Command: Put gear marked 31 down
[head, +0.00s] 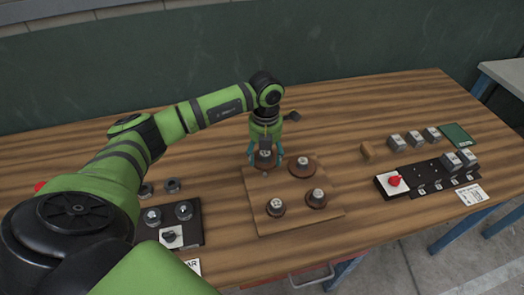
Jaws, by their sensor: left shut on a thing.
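My left gripper (265,162) points down at the back left corner of a wooden board (296,220). It is shut on a gear (264,158) with a grey top. The number on this gear is too small to read. I cannot tell whether the gear touches the board or hangs just above it. My right gripper is not in view.
A dark tray (194,235) with round grey parts and a dial lies at the left. At the right are a black strip (432,176) with grey blocks, a red knob (394,180), a small wooden block (367,149) and a green pad (457,135). Bare table lies between.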

